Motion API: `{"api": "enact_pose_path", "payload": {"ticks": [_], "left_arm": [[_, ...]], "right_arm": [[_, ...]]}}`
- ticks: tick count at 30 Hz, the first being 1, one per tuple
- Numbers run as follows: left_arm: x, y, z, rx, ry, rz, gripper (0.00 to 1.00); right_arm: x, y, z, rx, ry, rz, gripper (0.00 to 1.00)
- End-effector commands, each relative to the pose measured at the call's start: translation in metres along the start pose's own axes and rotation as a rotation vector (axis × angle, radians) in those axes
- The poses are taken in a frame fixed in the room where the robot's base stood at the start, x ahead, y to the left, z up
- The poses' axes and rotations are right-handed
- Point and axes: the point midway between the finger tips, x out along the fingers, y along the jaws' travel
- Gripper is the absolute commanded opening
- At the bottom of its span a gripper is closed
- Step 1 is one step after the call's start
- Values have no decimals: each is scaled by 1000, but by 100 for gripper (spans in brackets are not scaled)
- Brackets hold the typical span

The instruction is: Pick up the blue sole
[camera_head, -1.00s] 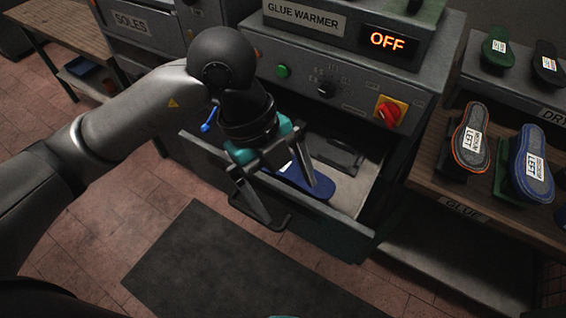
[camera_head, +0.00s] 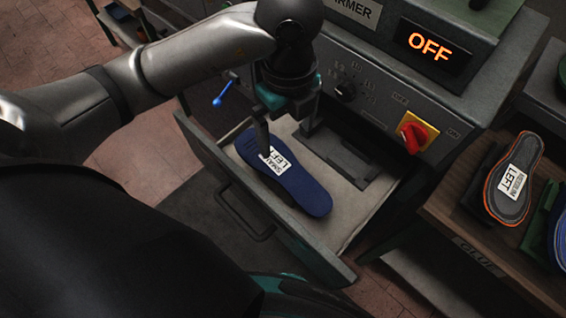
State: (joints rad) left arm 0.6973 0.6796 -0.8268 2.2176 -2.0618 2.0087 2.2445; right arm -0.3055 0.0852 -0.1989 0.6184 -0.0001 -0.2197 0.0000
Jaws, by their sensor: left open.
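The blue sole (camera_head: 306,191) lies in the open drawer (camera_head: 345,217) of the glue warmer. It carries a white label reading "SMALL LEFT". My left gripper (camera_head: 289,141) is open above the far end of the sole. One finger overlaps the sole near its label in this view; I cannot tell whether it touches. The other finger is to the right, over the drawer floor. Nothing is between the fingers that I can make out. My right gripper is not in view.
The warmer's panel has a display (camera_head: 432,46) reading "OFF" and a red knob (camera_head: 413,136). A dark plate (camera_head: 354,163) lies in the drawer beside the sole. An orange-edged sole (camera_head: 511,196) stands on the wooden "GLUE" bench (camera_head: 459,205) at right.

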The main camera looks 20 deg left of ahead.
Motion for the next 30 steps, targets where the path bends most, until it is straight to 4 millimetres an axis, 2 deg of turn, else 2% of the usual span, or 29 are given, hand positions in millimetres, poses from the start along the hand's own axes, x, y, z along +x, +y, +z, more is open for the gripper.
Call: {"api": "enact_pose_path", "payload": {"ticks": [1, 7, 16, 24, 30], "left_arm": [[15, 1, -1, -2, 5, 4, 100], [49, 0, 0, -2, 1, 3, 100], [72, 1, -2, 0, 1, 2, 100], [111, 2, -7, 0, 1, 2, 100], [115, 1, -6, 0, 0, -1, 100]], "right_arm": [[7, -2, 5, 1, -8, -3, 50], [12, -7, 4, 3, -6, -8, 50], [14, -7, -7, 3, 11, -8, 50], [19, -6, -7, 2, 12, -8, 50], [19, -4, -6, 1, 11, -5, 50]]}}
